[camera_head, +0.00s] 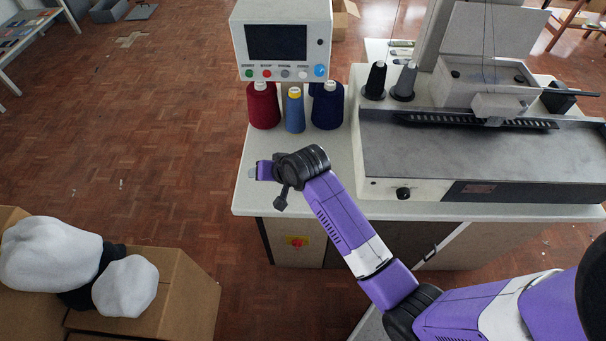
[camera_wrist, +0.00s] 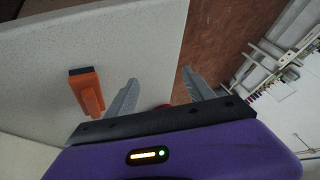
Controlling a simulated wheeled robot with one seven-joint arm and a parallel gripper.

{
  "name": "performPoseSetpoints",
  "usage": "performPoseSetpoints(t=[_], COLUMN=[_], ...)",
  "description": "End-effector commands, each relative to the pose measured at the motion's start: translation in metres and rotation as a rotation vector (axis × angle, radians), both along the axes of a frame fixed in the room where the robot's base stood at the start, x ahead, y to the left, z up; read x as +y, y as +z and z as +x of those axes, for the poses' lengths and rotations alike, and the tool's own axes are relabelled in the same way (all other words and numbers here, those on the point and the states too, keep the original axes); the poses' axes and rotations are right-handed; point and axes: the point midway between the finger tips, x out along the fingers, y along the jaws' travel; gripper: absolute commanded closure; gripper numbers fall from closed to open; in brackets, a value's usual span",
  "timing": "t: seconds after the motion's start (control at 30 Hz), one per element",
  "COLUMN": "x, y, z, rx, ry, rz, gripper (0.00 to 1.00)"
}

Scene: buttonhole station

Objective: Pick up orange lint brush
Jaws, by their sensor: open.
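The orange lint brush (camera_wrist: 88,94) with a dark end shows in the wrist view, on the pale table top left of my gripper (camera_wrist: 160,82). My gripper's two grey fingers are spread apart with nothing held between them. The brush lies outside the fingers, beside the left one, with a gap between. In the head view my gripper (camera_head: 254,172) is over the left edge of the white table. I cannot make out the brush in the head view.
The white table (camera_head: 300,190) carries a red thread cone (camera_head: 262,106), a blue cone (camera_head: 294,112) and a navy cone (camera_head: 327,108) behind my gripper. A control box (camera_head: 284,40) stands above them. A large sewing machine (camera_head: 470,150) fills the right. Cardboard boxes (camera_head: 185,295) stand lower left.

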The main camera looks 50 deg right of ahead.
Motion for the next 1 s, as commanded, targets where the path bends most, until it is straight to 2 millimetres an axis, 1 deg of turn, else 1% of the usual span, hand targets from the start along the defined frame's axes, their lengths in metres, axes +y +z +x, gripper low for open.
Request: performPoseSetpoints(t=[0.03, 0.1, 0.17, 0.2, 0.3, 0.43, 0.57, 0.67, 0.87, 1.0], x=[-0.023, -0.046, -0.06, -0.067, -0.08, -0.09, -0.094, -0.095, -0.095, -0.099], y=[0.008, 0.01, 0.01, 0.01, 0.013, 0.019, 0.022, 0.015, -0.005, -0.022], z=[0.011, 0.012, 0.004, -0.002, -0.02, -0.039, -0.05, -0.052, -0.052, -0.05], rx=[0.05, 0.159, 0.264, 0.326, 0.463, 0.59, 0.655, 0.669, 0.668, 0.668], ry=[-0.031, -0.08, -0.129, -0.159, -0.227, -0.295, -0.331, -0.339, -0.337, -0.338], rz=[0.012, 0.052, 0.09, 0.111, 0.151, 0.183, 0.198, 0.201, 0.201, 0.199], gripper=[0.38, 0.38, 0.38, 0.38, 0.38, 0.38, 0.38, 0.38, 0.38, 0.38])
